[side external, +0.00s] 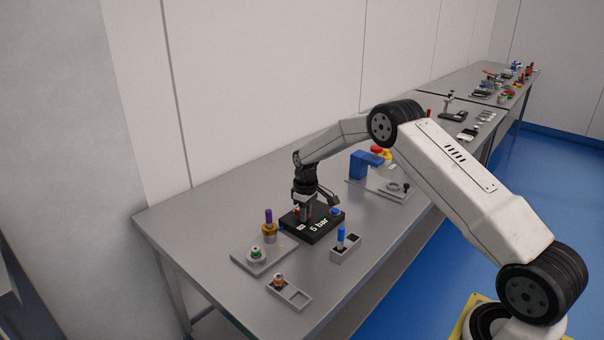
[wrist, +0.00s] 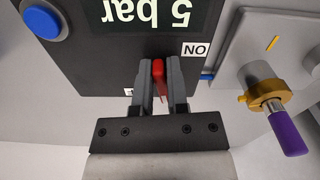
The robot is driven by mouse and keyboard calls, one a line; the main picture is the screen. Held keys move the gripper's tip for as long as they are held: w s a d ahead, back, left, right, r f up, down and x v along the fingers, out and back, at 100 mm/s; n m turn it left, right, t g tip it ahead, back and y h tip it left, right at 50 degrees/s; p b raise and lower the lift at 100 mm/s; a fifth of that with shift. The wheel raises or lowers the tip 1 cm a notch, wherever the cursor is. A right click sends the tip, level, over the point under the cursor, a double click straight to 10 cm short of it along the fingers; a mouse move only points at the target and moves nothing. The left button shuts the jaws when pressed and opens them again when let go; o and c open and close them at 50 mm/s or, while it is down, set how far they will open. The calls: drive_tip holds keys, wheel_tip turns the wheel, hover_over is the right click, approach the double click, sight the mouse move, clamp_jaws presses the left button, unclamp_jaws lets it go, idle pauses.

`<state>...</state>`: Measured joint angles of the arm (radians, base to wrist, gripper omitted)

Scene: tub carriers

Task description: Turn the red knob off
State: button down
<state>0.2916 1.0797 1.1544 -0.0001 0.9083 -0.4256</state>
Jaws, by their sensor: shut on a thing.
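The red knob (wrist: 158,80) is on the black box (wrist: 80,60) marked "5 bar". In the wrist view my gripper (wrist: 158,75) is shut on the red knob, with one finger on each side of it. An "ON" label (wrist: 195,49) sits beside the knob, and another small label by the left finger is mostly hidden. In the side view my gripper (side external: 305,215) reaches down onto the black box (side external: 318,228), and only a little red shows beside the fingers.
A blue button (wrist: 41,21) is on the same box. A brass fitting with a purple handle (wrist: 287,132) stands close by on a grey plate (side external: 246,262). A grey holder with a blue piece (side external: 341,237) and a small tray (side external: 298,297) lie in front. A blue bracket (side external: 362,165) stands behind.

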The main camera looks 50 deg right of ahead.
drive_tip(key=shift+a+m, duration=0.15)
drive_tip(key=shift+m, duration=0.65)
drive_tip(key=c, duration=0.7)
unclamp_jaws()
drive_tip(key=shift+r, duration=3.95)
